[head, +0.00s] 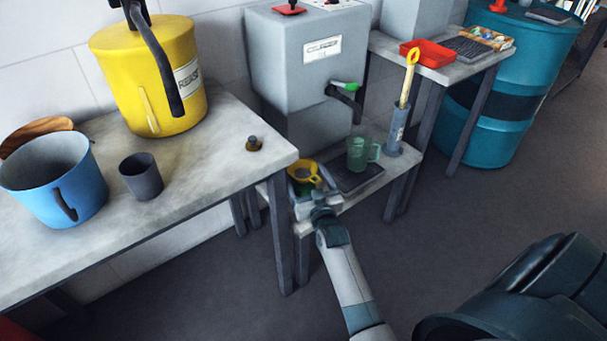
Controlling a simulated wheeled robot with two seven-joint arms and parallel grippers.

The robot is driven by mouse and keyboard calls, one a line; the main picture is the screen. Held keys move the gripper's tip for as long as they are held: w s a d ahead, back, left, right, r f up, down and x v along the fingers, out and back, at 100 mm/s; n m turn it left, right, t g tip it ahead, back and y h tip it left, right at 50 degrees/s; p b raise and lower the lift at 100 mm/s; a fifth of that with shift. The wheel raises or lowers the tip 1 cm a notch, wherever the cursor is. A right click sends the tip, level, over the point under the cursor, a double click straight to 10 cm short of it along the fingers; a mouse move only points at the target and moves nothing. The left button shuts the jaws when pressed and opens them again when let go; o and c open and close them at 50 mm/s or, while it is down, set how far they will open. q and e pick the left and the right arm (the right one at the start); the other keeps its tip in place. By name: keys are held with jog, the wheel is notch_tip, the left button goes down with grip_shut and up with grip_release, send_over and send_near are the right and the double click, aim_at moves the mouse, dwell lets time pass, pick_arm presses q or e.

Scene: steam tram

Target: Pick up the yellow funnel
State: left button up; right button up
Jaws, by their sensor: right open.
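The yellow funnel (305,173) is on the low shelf under the grey dispenser, near the corner of the left table. My right gripper (306,190) is right in front of the funnel, its open jaws pointing at it. The fingers and the funnel's lower part overlap in the picture, so I cannot tell whether they touch. The funnel's wide yellow rim shows above the gripper. My left gripper is not in view.
A green mug (358,153) stands on a dark drip tray (352,178) right of the funnel. A grey cylinder (394,132) holds a yellow-handled tool. The left table (205,165) carries a blue pot (60,180), a grey cup (142,177) and a yellow can (140,75).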

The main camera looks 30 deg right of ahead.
jog(key=shift+x, duration=1.1)
jog(key=c, duration=0.8)
